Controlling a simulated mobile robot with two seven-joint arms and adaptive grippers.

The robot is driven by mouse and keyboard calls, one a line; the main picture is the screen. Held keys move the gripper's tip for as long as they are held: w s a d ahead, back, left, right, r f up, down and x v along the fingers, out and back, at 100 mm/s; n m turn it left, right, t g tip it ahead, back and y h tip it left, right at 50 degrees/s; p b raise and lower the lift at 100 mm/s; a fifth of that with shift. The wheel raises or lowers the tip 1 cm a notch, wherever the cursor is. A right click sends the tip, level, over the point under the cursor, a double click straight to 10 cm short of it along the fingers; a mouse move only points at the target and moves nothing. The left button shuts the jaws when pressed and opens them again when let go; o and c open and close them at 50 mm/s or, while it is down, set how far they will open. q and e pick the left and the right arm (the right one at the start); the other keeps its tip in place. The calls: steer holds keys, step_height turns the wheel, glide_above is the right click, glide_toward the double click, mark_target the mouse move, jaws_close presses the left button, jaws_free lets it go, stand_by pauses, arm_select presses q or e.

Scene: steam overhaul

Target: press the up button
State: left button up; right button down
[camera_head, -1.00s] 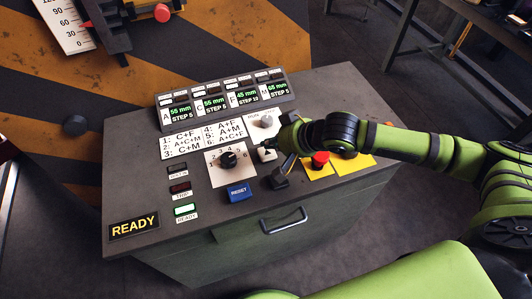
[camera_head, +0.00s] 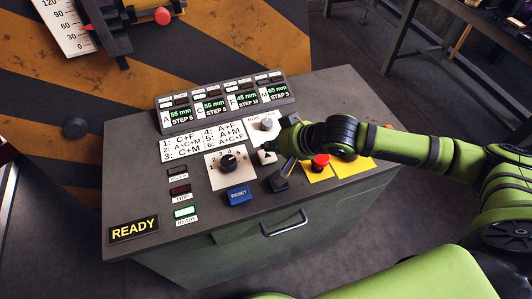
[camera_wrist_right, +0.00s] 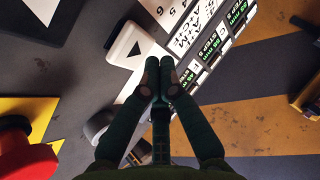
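The up button (camera_head: 267,157) is a white button with a dark triangle on the sloping top of the grey console (camera_head: 140,190). It also shows in the right wrist view (camera_wrist_right: 132,46), just up and left of the fingertips. My right gripper (camera_head: 286,134) is over the console beside the button, with its tips partly hidden by my arm. In the right wrist view its two fingers (camera_wrist_right: 161,72) are together and nothing shows between them. I see a gap in the picture between the fingertips and the button's face. My left gripper is not in view.
A black rotary knob (camera_head: 228,162) is left of the button. A black control (camera_head: 279,182), a blue RESET button (camera_head: 238,195) and a red mushroom button (camera_head: 320,161) are close by. A row of displays (camera_head: 225,105) stands behind.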

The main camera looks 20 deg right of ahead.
mark_target(270, 156)
steer(key=shift+f, duration=0.1)
steer(key=shift+f, duration=0.3)
steer(key=shift+f, duration=0.7)
stand_by(0.9)
steer(key=shift+r, duration=0.15)
steer(key=shift+r+p, duration=0.95)
steer(key=shift+p, duration=0.2)
step_height(270, 156, up, 6)
steer(key=p, duration=0.6)
steer(key=shift+p, duration=0.3)
